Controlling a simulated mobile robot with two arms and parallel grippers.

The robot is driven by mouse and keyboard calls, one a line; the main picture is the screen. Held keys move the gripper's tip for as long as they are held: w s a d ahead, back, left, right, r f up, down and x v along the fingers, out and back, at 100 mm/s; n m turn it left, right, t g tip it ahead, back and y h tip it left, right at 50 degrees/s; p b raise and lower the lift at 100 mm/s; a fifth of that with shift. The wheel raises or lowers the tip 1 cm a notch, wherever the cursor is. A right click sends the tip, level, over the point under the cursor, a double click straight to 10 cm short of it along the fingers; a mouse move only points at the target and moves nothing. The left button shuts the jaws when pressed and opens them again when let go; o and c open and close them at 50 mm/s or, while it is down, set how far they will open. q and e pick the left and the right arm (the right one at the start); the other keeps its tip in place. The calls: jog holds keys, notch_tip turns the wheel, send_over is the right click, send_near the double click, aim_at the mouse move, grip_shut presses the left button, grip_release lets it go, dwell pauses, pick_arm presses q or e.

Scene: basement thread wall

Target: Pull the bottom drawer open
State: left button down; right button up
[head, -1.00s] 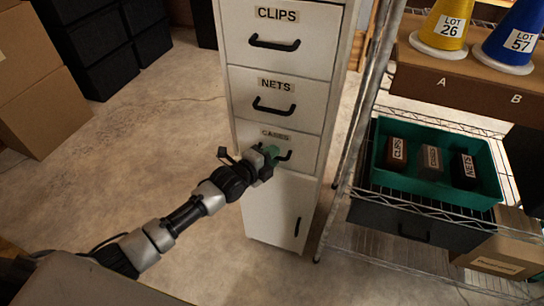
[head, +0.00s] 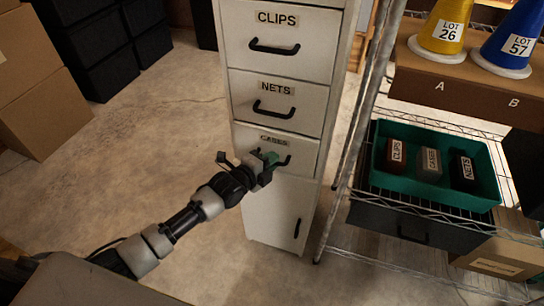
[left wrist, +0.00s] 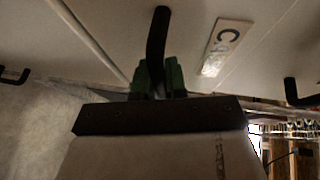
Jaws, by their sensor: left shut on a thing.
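A white cabinet (head: 236,110) stands in the middle of the head view. Its lowest drawer (head: 306,152), labelled CASES, looks closed, with a door panel below it. My left gripper (head: 268,160) is at this drawer's black handle (head: 285,160) and covers part of it. In the left wrist view the green fingertips (left wrist: 158,78) are shut on the handle (left wrist: 157,40), beside the partly readable label (left wrist: 226,46). My right gripper is not in view.
Drawers labelled NETS (head: 310,105) and CLIPS (head: 325,40) are above, looking closed. A wire shelf (head: 350,190) stands close on the right with a green bin (head: 440,190). Cardboard boxes (head: 40,120) stand at left. The floor (head: 130,170) between is clear.

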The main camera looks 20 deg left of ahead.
pick_arm(q)
jog(key=s+p, duration=1.1)
jog(key=s, duration=1.1)
jog(key=shift+s+a, duration=0.4)
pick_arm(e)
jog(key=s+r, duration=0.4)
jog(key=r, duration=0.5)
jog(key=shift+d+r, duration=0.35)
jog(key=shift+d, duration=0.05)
pick_arm(q)
jog(key=c, duration=1.4)
grip_release()
jog(key=shift+c, duration=0.2)
jog(key=v, duration=1)
jog(key=shift+s+a, duration=0.2)
jog(key=shift+s, duration=0.15)
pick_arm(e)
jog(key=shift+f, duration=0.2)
pick_arm(q)
jog(key=shift+r, duration=0.1)
